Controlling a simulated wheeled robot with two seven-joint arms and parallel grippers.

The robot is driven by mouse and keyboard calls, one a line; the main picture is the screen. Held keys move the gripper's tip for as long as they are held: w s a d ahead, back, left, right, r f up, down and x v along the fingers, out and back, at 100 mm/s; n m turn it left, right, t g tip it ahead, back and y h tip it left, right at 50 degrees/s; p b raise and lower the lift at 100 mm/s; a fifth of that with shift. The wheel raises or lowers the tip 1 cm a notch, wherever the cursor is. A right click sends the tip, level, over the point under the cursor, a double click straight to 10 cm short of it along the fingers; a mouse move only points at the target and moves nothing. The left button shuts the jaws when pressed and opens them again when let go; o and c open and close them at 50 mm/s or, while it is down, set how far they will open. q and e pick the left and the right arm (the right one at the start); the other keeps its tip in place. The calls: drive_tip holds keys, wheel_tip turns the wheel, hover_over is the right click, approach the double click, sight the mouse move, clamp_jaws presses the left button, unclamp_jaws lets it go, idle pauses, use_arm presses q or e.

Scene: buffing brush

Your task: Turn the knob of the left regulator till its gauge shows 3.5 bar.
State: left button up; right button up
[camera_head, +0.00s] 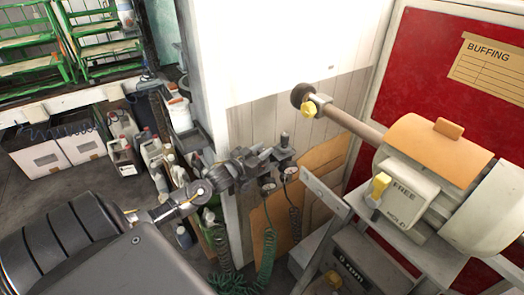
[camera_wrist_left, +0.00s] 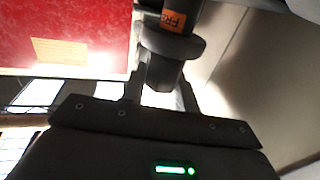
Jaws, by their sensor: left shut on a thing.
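Two dark regulators hang side by side on the wall panel beyond my left arm. My left gripper (camera_head: 262,156) is at the left regulator (camera_head: 265,172) and covers its knob in the head view. In the wrist view the fingers (camera_wrist_left: 161,92) stand on either side of a dark knob (camera_wrist_left: 160,72), shut on it, below a body with an orange label (camera_wrist_left: 173,21). The right regulator's knob (camera_head: 284,140) stands free just to the right. The small round gauges (camera_head: 267,183) are too small to read. My right gripper is out of view.
Coiled green hoses (camera_head: 268,250) hang below the regulators. A buffing machine (camera_head: 415,190) with an orange cover and yellow switch stands close on the right, its shaft reaching toward the wall. Bottles, boxes (camera_head: 55,150) and green racks (camera_head: 85,40) stand at left.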

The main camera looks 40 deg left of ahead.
use_arm(q)
drive_tip(key=o, duration=0.9)
drive_tip(key=shift+o, duration=0.2)
drive_tip(key=shift+s, duration=0.25)
drive_tip(key=s+b, duration=0.1)
drive_tip(key=s, duration=0.9)
drive_tip(key=shift+s+a+b, duration=0.15)
drive_tip(key=shift+a+b, duration=0.25)
